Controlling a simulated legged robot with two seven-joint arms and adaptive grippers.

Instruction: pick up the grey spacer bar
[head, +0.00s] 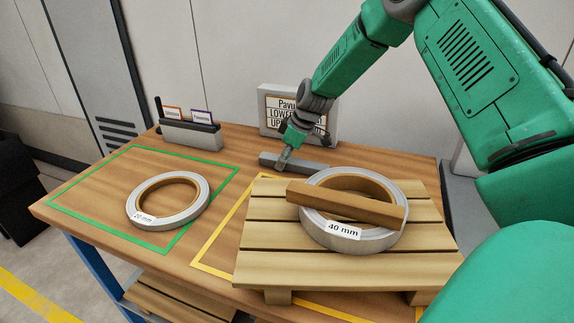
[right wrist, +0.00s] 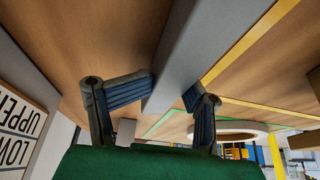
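The grey spacer bar (head: 312,166) lies on the wooden table, behind the pallet and in front of the sign. My right gripper (head: 284,160) reaches down to its left part from above. In the right wrist view the bar (right wrist: 196,52) runs between the two fingers of my right gripper (right wrist: 170,90), one finger on each side. The fingers stand apart; their tips are close to the bar's sides, and whether they touch is unclear. The bar appears to rest on the table. My left gripper is in neither view.
A pallet (head: 262,231) holds a coil labelled 40 mm (head: 391,238) with a wooden bar (head: 345,205) across it. A smaller coil (head: 184,212) lies inside the green outline. A card holder (head: 190,134) and a sign (head: 328,128) stand at the back.

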